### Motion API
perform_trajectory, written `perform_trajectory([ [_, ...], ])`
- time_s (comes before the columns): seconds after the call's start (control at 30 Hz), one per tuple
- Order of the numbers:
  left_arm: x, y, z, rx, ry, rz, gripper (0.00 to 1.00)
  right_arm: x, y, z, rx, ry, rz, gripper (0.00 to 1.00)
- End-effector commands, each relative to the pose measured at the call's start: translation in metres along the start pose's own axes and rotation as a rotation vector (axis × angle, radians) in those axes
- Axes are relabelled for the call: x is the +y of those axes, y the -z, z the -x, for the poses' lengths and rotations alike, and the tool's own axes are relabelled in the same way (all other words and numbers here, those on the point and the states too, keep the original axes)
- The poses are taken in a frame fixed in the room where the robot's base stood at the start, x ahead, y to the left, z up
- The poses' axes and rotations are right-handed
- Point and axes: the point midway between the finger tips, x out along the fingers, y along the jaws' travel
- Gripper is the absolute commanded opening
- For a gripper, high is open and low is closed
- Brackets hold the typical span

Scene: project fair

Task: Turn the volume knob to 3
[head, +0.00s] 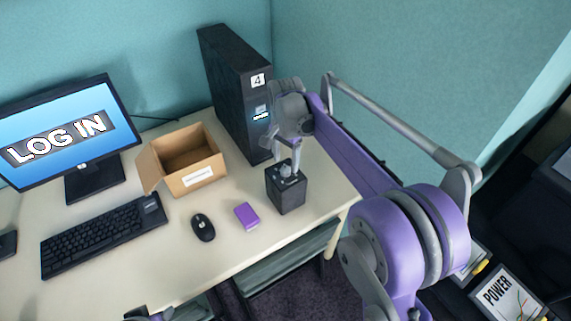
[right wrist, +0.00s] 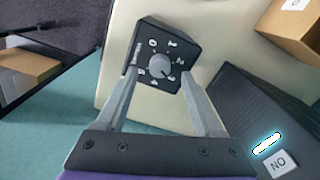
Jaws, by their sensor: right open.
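The volume knob (right wrist: 161,66) is a grey round dial on top of a black box (head: 287,192), which stands near the right edge of the desk. White numbers ring the dial in the right wrist view; where its pointer stands is too small to tell. My right gripper (right wrist: 159,74) is open, with one finger on each side of the knob. In the head view this gripper (head: 286,160) points down at the box top and partly hides the knob. Whether the fingers touch the knob is not clear.
A black computer tower (head: 236,85) stands close behind the box. An open cardboard box (head: 197,181), a purple block (head: 246,215), a mouse (head: 203,227), a keyboard (head: 103,235) and a monitor (head: 58,130) reading LOG IN share the desk. The desk's front right is bare.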

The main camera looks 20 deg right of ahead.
Motion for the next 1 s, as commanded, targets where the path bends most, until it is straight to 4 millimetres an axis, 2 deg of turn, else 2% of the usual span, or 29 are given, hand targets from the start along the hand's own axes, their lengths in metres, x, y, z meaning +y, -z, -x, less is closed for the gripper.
perform_trajectory([
  [0.03,0.0,0.001,0.001,0.001,0.0,0.0,0.5,0.0,0.0,0.013,0.0,0.0,0.0,0.69],
  [0.2,0.0,0.003,0.004,0.002,0.0,0.0,0.5,0.0,0.0,0.047,0.0,0.0,0.0,0.69],
  [0.4,0.0,0.004,0.006,0.003,0.0,0.0,0.5,0.0,0.0,0.072,0.0,0.0,0.0,0.69],
  [0.57,0.0,0.004,0.006,0.003,0.0,0.0,0.5,0.0,0.0,0.078,0.0,0.0,0.0,0.69],
  [1.0,0.0,0.004,0.006,0.003,0.0,0.0,0.5,0.0,0.0,0.078,0.001,0.001,0.002,0.69],
])
